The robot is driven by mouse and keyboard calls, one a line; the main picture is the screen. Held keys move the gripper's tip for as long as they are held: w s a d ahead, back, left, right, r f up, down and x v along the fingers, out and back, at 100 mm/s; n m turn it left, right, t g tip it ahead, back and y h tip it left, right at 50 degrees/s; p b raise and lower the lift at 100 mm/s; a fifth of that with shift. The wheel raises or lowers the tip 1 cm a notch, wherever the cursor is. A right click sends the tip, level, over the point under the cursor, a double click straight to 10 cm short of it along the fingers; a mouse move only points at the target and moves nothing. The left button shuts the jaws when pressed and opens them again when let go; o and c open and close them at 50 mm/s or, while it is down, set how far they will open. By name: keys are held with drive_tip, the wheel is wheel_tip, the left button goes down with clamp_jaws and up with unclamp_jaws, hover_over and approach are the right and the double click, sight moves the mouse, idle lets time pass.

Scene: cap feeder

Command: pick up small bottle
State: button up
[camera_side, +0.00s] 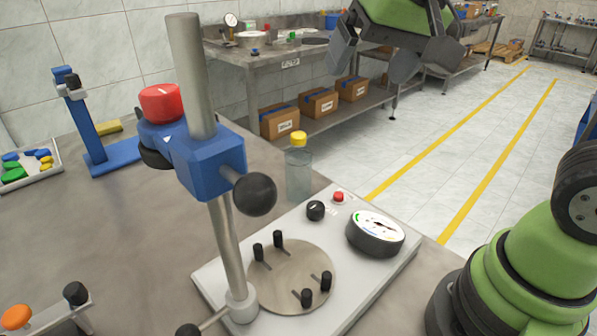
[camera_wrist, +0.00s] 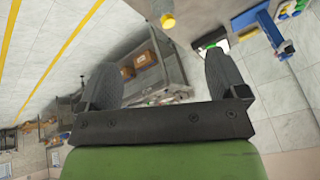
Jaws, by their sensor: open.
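The small bottle (camera_side: 299,176) is clear with a yellow cap (camera_side: 298,139). It stands upright on the grey bench, just behind the white tester base, in the side view. In the wrist view the small bottle (camera_wrist: 155,7) is partly cut off at the top edge, with its yellow cap (camera_wrist: 168,20) showing. My gripper (camera_side: 369,68) is open and empty, up and to the right of the bottle in the side view. Its fingers (camera_wrist: 160,62) are wide apart in the wrist view, and the bottle is not between them.
The tester has a white base (camera_side: 375,283), a round plate with several black pegs (camera_side: 291,272) and a dial (camera_side: 375,233). A steel post with a blue clamp (camera_side: 208,160) stands beside the bottle. A blue stand (camera_side: 88,130) and a parts tray (camera_side: 30,166) are at left.

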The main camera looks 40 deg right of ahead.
drive_tip(key=g+h, duration=0.1)
drive_tip(key=h, duration=0.1)
approach(297, 135)
drive_tip(key=shift+m+g, duration=0.3)
drive_tip(key=shift+m, duration=0.1)
drive_tip(key=x, duration=0.7)
drive_tip(key=shift+w, duration=0.25)
drive_tip(key=shift+x, duration=3)
drive_tip(key=shift+s+d+r, duration=0.1)
drive_tip(key=shift+d, duration=0.1)
drive_tip(key=c, duration=1.5)
